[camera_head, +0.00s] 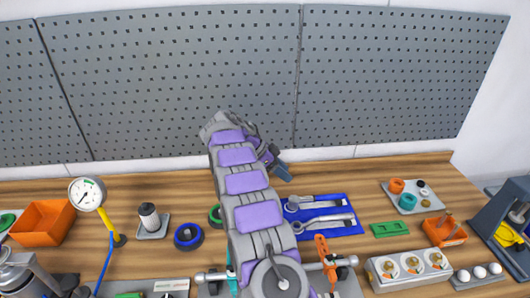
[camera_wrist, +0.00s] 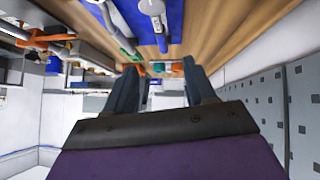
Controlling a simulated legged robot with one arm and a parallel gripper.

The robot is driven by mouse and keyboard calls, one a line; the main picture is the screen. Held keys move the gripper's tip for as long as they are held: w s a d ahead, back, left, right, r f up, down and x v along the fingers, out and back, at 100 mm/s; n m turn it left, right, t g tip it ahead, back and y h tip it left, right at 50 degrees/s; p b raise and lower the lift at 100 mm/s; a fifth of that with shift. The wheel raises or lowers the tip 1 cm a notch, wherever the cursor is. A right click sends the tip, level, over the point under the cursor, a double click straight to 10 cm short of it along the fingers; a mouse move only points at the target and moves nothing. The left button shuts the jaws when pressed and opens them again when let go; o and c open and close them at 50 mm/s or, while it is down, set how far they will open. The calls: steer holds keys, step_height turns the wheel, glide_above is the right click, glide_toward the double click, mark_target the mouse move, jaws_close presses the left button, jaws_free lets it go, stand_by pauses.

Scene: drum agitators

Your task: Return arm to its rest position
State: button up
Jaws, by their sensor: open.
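My arm, grey with purple pads, rises from the bottom middle of the head view and reaches over the bench toward the pegboard. It folds over at its far end, and my gripper (camera_head: 282,171) shows there only in part, above the bench behind the blue tray. In the wrist view my gripper (camera_wrist: 160,75) has two dark blue-grey fingers standing apart with nothing between them. The wrist view is upside down, with the bench along the top.
The wooden bench (camera_head: 350,180) holds a blue tray (camera_head: 350,228) with wrenches, an orange bin (camera_head: 42,222), a gauge (camera_head: 86,194), a blue ring (camera_head: 188,236) and a green block (camera_head: 389,229). The grey pegboard (camera_head: 390,75) stands behind. The bench's back strip is mostly clear.

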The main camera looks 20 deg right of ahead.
steer(key=s+a+r+n+t+y, duration=0.1)
steer(key=s+a+r+n, duration=0.25)
steer(key=s, duration=0.25)
steer(key=s+a+r+n+y, duration=0.2)
steer(key=s+a+n, duration=0.1)
steer(key=s+n, duration=0.25)
steer(key=s+a+r+n+t+y, duration=0.1)
steer(key=s+a+r+n, duration=0.25)
steer(key=s, duration=0.35)
steer(key=s+a+f+n+y, duration=0.1)
steer(key=s+a+n, duration=0.1)
steer(key=s, duration=0.7)
steer(key=s+a+f+n+y, duration=0.1)
steer(key=s+a+n, duration=0.2)
steer(key=s, duration=0.7)
steer(key=s+a+f+n+y, duration=0.1)
steer(key=s+a+n+y, duration=0.1)
steer(key=s, duration=0.8)
steer(key=shift+a+f+n, duration=0.35)
steer(key=shift+a, duration=0.25)
